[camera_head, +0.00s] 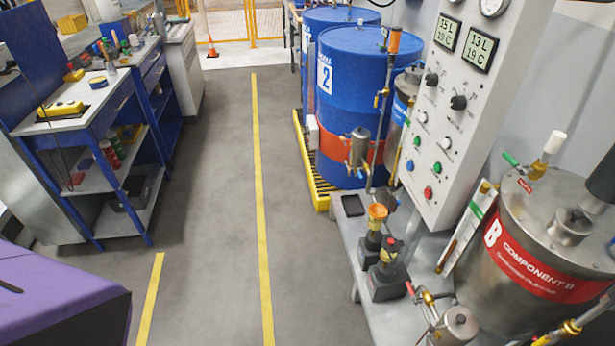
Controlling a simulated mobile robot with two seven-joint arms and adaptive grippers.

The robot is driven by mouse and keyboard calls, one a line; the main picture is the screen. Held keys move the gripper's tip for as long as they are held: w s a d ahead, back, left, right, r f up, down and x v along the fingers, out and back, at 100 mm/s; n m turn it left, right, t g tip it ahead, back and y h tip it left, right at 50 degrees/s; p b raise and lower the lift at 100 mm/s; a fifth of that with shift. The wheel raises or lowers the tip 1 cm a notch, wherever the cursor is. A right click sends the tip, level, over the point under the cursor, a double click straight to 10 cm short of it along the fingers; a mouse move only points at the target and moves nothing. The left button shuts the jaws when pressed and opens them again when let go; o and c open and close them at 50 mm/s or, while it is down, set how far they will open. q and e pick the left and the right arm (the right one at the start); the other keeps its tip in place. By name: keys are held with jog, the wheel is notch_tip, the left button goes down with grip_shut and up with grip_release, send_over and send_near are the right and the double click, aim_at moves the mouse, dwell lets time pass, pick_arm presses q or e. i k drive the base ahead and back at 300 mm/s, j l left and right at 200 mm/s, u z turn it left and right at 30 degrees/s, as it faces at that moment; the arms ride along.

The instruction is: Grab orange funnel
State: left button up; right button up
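A small orange funnel (377,211) sits upright on top of a brass and dark fitting on the grey bench (345,225), right of centre. A second orange piece (394,40) tops a vertical pipe in front of the blue drum; it looks more like a cap or handle, but I cannot tell for sure. Neither of my grippers can be made out in the head view, and nothing touches the orange funnel.
A black flat object (352,205) and a dark pump block (387,282) are near the funnel. A control panel (449,120) and steel tank B (478,290) stand to the right. Blue drums (345,100) stand behind. The grey floor (215,200) is clear; a workbench (75,125) is left.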

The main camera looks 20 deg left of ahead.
aim_at(378, 210)
jog(key=i+j+z, duration=0.2)
jog(key=z, duration=0.3)
jog(key=i+j+z, duration=0.1)
jog(key=j+z, duration=0.2)
jog(key=z, duration=0.2)
jog(key=i+j+z, duration=0.15)
jog(key=j, duration=0.35)
jog(key=i+j+z, duration=0.2)
jog(key=j, duration=1.1)
jog(key=i+j, duration=0.15)
jog(key=j, duration=0.65)
